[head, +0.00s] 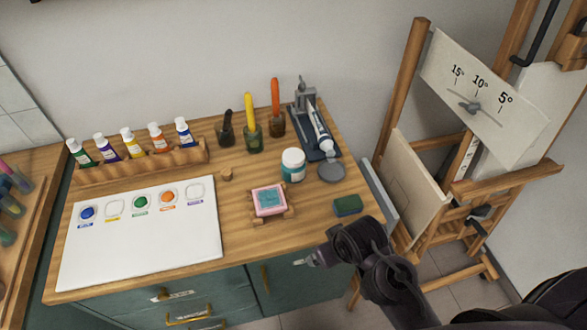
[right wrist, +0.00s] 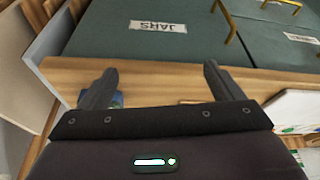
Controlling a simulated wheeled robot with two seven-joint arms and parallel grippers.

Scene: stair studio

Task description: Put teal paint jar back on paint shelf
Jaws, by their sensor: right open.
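The teal paint jar (head: 291,172) has a white lid and stands upright on the wooden desk, right of centre in the head view. My right gripper (head: 308,261) is at the desk's front edge, in front of the jar and well apart from it. In the right wrist view its two fingers (right wrist: 160,86) are spread with nothing held between them. A cabinet front below the desk top carries a label reading JARS (right wrist: 158,26), seen upside down. I cannot tell which part is the paint shelf. My left gripper is not in view.
A grey disc (head: 331,171) and a paint tube on a dark stand (head: 320,140) are beside the jar. A pink-framed tile (head: 269,201) and a green block (head: 348,205) lie in front. Brush pots stand behind. An easel (head: 470,190) stands right of the desk.

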